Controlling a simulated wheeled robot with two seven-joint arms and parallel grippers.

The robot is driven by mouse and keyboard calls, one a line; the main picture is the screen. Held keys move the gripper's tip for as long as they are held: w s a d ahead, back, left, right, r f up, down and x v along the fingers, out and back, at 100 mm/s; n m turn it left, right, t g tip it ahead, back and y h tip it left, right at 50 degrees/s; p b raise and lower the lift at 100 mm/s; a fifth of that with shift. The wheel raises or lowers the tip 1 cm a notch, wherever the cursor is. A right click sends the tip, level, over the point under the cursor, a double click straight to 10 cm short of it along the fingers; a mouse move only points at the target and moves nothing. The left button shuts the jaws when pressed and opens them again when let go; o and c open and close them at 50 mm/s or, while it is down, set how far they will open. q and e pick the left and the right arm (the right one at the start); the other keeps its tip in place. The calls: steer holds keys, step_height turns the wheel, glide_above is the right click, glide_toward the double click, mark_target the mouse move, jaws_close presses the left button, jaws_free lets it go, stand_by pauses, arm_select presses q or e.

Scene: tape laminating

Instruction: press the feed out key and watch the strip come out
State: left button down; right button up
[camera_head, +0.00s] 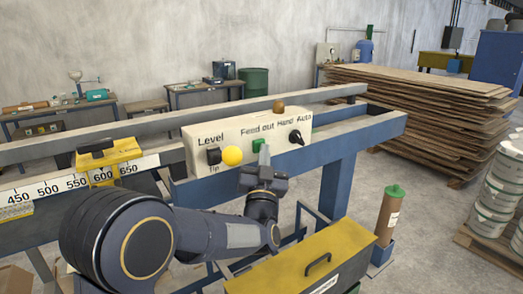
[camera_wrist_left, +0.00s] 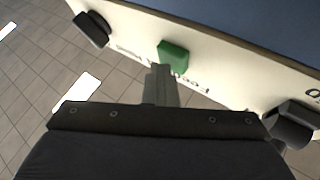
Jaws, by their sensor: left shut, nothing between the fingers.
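The cream control box (camera_head: 228,137) is fixed on the blue-grey machine frame. The green feed out key (camera_head: 258,145) sits in its front face under the words "Feed out"; it also shows in the left wrist view (camera_wrist_left: 174,56). My left gripper (camera_head: 264,155) is shut and empty, its fingers pointing up just in front of the key and partly covering it. In the left wrist view its fingertips (camera_wrist_left: 160,70) lie at the key's lower edge; I cannot tell whether they touch. No strip is visible. My right gripper is out of view.
A yellow clamp block (camera_head: 122,152) sits by the scale (camera_head: 49,188). A yellow-lidded case (camera_head: 300,262) stands below right.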

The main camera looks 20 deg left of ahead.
arm_select(q)
steer(key=shift+s, duration=0.1)
steer(key=s+d+b, duration=0.1)
steer(key=s+d, duration=0.2)
steer(key=d, duration=0.2)
steer(key=shift+s, duration=0.35)
steer(key=shift+a, duration=0.1)
stand_by(0.4)
steer(key=s+a+f+g+h, duration=0.6)
steer(key=s+f+g+h, duration=0.1)
steer(key=f+h, duration=0.1)
steer(key=s+f+g+h, duration=0.1)
steer(key=s+f+g, duration=0.4)
steer(key=s, duration=0.8)
steer(key=s+f+n+g+h, duration=0.1)
steer(key=s+f+g, duration=0.4)
steer(key=s+f, duration=0.4)
steer(key=s, duration=0.4)
steer(key=shift+d+n, duration=0.3)
steer(key=shift+d, duration=0.05)
